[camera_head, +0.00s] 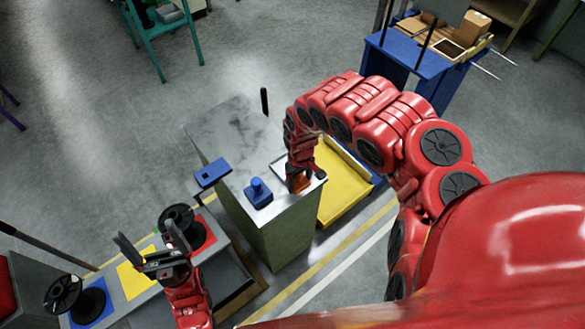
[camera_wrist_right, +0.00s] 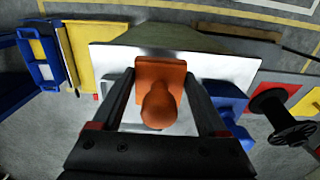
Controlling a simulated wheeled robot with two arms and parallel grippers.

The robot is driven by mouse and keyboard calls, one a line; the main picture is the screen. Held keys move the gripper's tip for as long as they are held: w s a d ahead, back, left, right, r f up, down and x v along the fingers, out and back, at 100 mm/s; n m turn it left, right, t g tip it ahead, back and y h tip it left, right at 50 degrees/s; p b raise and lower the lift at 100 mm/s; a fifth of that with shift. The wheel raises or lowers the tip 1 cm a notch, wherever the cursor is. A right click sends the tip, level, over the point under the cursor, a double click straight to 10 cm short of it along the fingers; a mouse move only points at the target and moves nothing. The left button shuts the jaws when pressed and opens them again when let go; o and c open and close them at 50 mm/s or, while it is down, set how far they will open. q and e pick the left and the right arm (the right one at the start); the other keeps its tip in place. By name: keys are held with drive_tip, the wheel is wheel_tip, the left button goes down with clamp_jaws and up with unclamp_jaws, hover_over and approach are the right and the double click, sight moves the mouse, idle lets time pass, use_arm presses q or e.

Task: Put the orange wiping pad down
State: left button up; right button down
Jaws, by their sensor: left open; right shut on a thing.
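The orange wiping pad (camera_wrist_right: 178,75) has a flat square base and a rounded knob (camera_wrist_right: 158,108). My right gripper (camera_head: 299,184) is shut on it, with a finger on either side in the right wrist view. The pad is over the front right part of a grey cabinet top (camera_head: 232,135), above or on a pale flat patch; I cannot tell whether it touches. In the head view the gripper mostly hides the pad. My left gripper (camera_head: 150,252) is open and empty over the low bench at the lower left.
A blue knobbed pad (camera_head: 258,192) stands on the cabinet top, left of my right gripper. A blue block (camera_head: 212,172) is at its left edge. A yellow platform (camera_head: 342,185) lies to the right. Black spools (camera_head: 180,226) stand on the bench.

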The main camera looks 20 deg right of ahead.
drive_tip(key=shift+w+f, duration=0.2)
drive_tip(key=shift+w, duration=0.3)
drive_tip(key=w+b, duration=0.3)
drive_tip(key=b, duration=0.1)
drive_tip(key=shift+d+f, duration=0.1)
drive_tip(key=shift+f, duration=0.15)
drive_tip(key=w, duration=0.3)
drive_tip(key=shift+d+b, duration=0.2)
drive_tip(key=shift+b, duration=0.15)
drive_tip(key=shift+w+r, duration=0.1)
drive_tip(key=shift+w, duration=0.3)
drive_tip(key=shift+w+d+p, duration=0.15)
drive_tip(key=shift+w+p, duration=0.2)
drive_tip(key=shift+w, duration=0.3)
drive_tip(key=shift+f+p, duration=0.4)
drive_tip(key=shift+f, duration=0.7)
drive_tip(key=shift+w+f, duration=0.1)
drive_tip(key=shift+f, duration=0.6)
